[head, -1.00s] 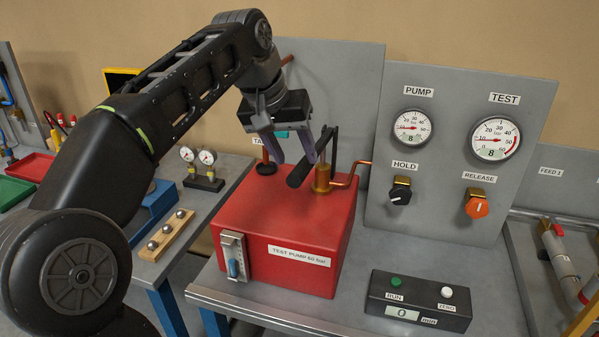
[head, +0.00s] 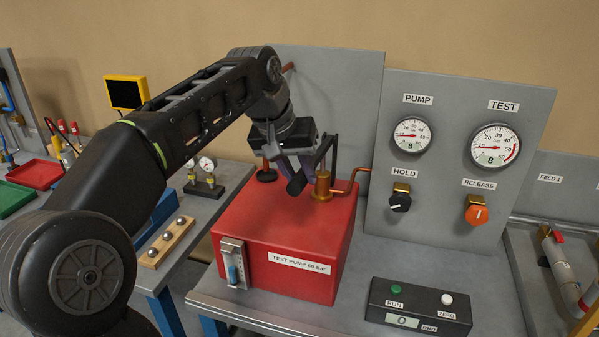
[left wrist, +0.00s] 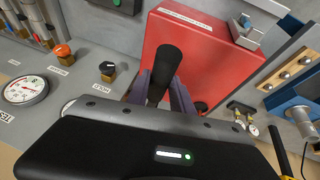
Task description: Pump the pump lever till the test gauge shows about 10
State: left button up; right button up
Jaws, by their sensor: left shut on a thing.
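The pump lever (head: 297,184) has a black grip and sits on top of the red test pump (head: 282,235), beside a brass fitting (head: 322,184). My left gripper (head: 294,178) is shut on the lever's grip. In the left wrist view the black grip (left wrist: 166,65) stands between the purple fingers. The test gauge (head: 495,147) on the grey panel reads 8 on its display, and the pump gauge (head: 412,134) also reads 8. My right gripper is not in view.
A black HOLD knob (head: 400,202) and an orange RELEASE knob (head: 477,213) sit below the gauges. A black box (head: 418,306) with RUN and ZERO buttons lies at the bench front. A copper pipe (head: 347,188) runs from the pump to the panel.

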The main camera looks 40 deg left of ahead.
pick_arm(q)
grip_shut()
dwell(0.8)
